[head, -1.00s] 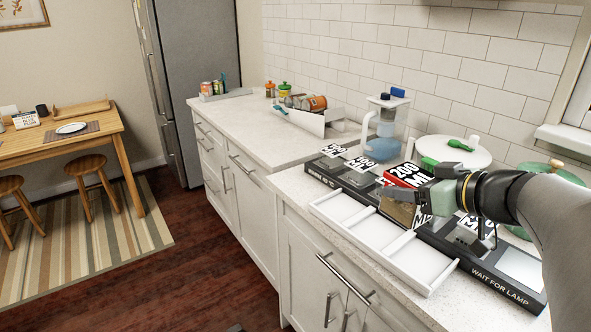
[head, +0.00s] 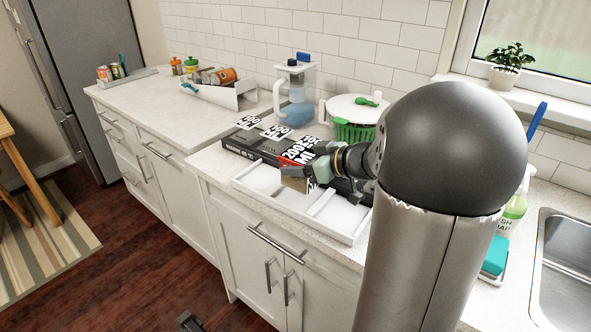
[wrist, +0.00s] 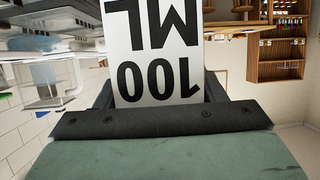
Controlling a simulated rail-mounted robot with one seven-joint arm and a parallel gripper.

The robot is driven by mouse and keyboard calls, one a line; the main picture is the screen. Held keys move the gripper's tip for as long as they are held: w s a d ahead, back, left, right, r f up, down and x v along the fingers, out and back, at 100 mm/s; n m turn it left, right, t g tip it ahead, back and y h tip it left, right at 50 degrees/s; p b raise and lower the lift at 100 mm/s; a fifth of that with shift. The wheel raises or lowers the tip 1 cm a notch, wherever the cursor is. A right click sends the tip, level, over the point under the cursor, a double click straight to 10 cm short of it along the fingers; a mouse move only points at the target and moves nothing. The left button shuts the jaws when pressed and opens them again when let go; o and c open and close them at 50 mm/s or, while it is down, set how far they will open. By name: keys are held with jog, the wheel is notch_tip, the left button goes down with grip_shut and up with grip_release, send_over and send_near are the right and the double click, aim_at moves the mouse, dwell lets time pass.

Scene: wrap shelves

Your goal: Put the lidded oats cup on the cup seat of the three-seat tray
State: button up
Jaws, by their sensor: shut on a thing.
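My gripper (head: 306,177) is shut on a small tan thing (head: 296,184) above the white tray. In the wrist view, a white face lettered "100 ML" (wrist: 158,60) stands upside down between the fingers. I cannot tell whether this is the lidded oats cup, and no lid shows clearly. The white tray (head: 345,236) has low walls and dividers and lies along the counter's front edge. Its left compartment looks empty; my gripper and arm hide part of the rest.
A long black stand (head: 236,146) with several lettered items runs behind the tray. A blue-based pitcher (head: 295,100) and a green basket with a white lid (head: 352,108) stand behind it. A sink (head: 560,265) and soap bottle (head: 513,215) are at right.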

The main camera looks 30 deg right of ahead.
jog(key=shift+w+f, duration=0.3)
jog(key=shift+f, duration=1.55)
jog(key=shift+f, duration=0.15)
jog(key=o, duration=1.1)
jog(key=shift+c, duration=0.2)
